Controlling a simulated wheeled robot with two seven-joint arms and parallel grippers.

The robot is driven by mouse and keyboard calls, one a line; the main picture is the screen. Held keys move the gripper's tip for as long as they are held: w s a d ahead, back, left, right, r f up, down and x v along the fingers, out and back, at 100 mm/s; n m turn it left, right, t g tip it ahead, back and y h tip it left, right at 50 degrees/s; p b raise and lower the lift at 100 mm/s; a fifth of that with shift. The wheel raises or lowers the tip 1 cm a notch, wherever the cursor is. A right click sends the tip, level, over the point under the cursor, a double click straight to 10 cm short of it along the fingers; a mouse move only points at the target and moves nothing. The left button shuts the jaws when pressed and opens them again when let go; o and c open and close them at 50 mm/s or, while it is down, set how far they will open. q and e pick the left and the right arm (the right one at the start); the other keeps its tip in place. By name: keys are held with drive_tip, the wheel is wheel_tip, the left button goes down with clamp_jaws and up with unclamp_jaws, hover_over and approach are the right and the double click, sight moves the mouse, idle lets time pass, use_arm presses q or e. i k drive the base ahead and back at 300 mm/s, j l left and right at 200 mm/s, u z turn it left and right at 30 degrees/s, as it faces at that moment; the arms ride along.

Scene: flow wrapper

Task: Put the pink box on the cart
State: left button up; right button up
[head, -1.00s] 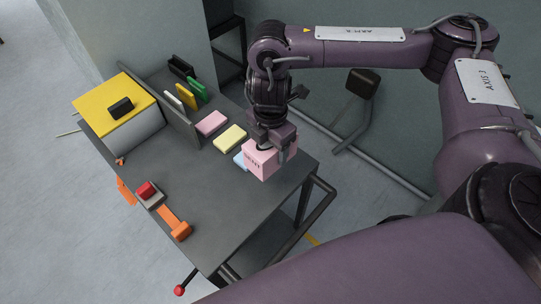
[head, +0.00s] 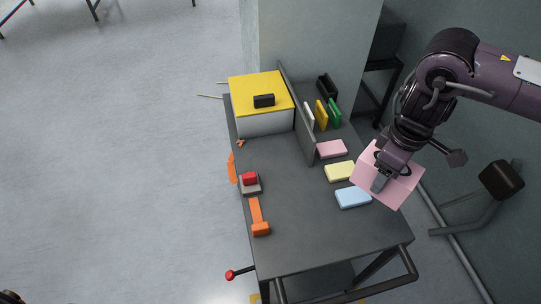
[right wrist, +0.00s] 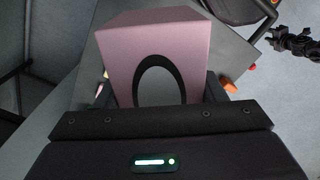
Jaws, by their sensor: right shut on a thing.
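The pink box (head: 401,186) is in my right gripper (head: 380,182), which is shut on it. The box is tilted in the head view and appears above the right edge of a dark grey table (head: 310,235) with a tubular rail. I cannot tell whether this table is the cart; no other cart is clear. In the right wrist view the pink box (right wrist: 178,45) fills the space between the fingers, with a dark oval on its near face. A dark jointed part, perhaps my left gripper (right wrist: 298,42), shows at the upper right; its jaws are unclear.
On the table lie flat pink (head: 331,149), yellow (head: 340,172) and light blue (head: 353,198) blocks. A yellow-topped case (head: 262,92), upright panel (head: 297,115), red button (head: 249,179) and orange lever (head: 257,215) stand there too. Open floor (head: 120,170) lies left.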

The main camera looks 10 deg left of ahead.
sight(252, 157)
drive_tip(key=k+j, duration=0.1)
drive_tip(key=j, duration=0.45)
drive_tip(key=j+z, duration=0.35)
drive_tip(key=j, duration=0.9)
drive_tip(key=i+j+z, duration=0.15)
drive_tip(key=i, duration=0.35)
drive_tip(key=i+j+z, duration=0.15)
drive_tip(key=i+j, duration=0.2)
drive_tip(key=i, duration=0.15)
